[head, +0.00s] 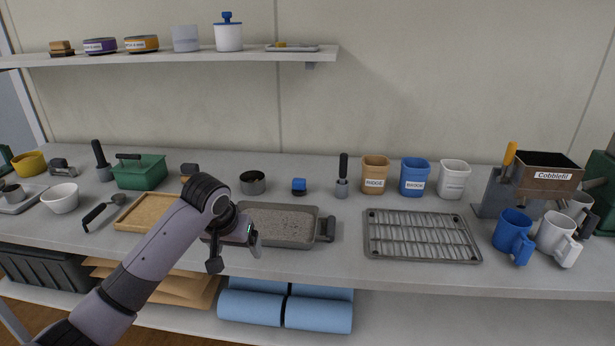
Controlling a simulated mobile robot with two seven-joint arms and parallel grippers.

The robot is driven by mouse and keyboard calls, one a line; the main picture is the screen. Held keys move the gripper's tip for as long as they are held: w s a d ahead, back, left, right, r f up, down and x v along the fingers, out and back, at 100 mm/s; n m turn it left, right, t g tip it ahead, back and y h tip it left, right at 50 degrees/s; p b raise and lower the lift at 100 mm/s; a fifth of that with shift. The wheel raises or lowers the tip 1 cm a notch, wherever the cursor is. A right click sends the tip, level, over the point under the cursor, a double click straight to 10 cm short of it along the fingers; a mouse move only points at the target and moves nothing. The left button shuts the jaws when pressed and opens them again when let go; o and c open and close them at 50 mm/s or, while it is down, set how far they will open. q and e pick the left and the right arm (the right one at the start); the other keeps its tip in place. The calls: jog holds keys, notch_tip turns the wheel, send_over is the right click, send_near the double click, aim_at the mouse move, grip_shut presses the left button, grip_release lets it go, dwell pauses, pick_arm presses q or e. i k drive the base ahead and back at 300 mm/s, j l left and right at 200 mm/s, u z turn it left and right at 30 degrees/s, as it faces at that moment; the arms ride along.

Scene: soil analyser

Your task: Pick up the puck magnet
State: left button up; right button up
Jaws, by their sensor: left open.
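A small blue piece with a dark base (299,186) stands on the counter behind the grey tray; it may be the puck magnet, but it is too small to be sure. My left gripper (236,253) is open and empty, with its fingers pointing down near the left front corner of the tray. The blue piece is behind and to the right of the gripper, well apart from it. My right gripper is not in view.
The grey tray of soil (283,221) lies beside my left gripper, with a wooden board (150,211) to its left. A dark round tin (253,182) and an upright black-handled tool (342,178) flank the blue piece. A wire rack (420,236) lies right.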

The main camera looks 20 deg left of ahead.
aim_at(299, 184)
jog(key=i, duration=1.15)
